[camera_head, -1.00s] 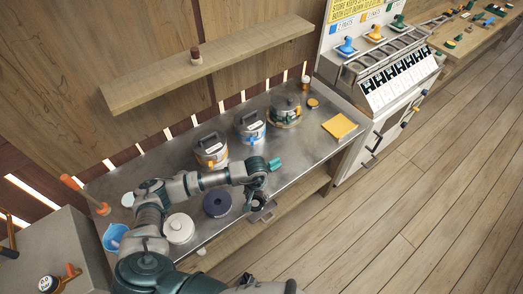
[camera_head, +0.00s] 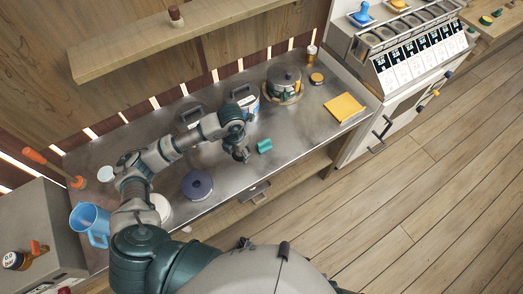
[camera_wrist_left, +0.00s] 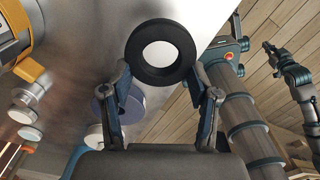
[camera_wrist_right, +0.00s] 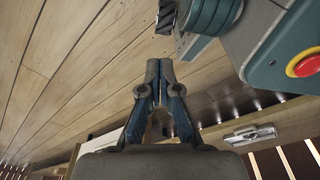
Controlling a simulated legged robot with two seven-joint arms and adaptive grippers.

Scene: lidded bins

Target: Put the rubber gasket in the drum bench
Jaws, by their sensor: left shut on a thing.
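The rubber gasket is a thick black ring (camera_wrist_left: 187,54). My left gripper (camera_wrist_left: 158,78) is shut on it and holds it between the fingertips, above the metal bench. In the head view my left gripper (camera_head: 241,153) is over the bench's middle, and the gasket is hard to tell from the dark fingers. Lidded drums stand along the back of the bench (camera_head: 315,125): a blue and white one (camera_head: 251,108), a green one (camera_head: 284,84), and one partly hidden by my left arm (camera_head: 187,117). No drum label is readable. My right gripper (camera_wrist_right: 160,66) is shut and empty, away from the bench.
A teal piece (camera_head: 265,146) lies beside my left gripper. A dark blue round thing (camera_head: 197,185), a blue jug (camera_head: 90,222) and a yellow pad (camera_head: 344,107) are on the bench. A shelf (camera_head: 150,45) overhangs the back. Bench space left of the pad is clear.

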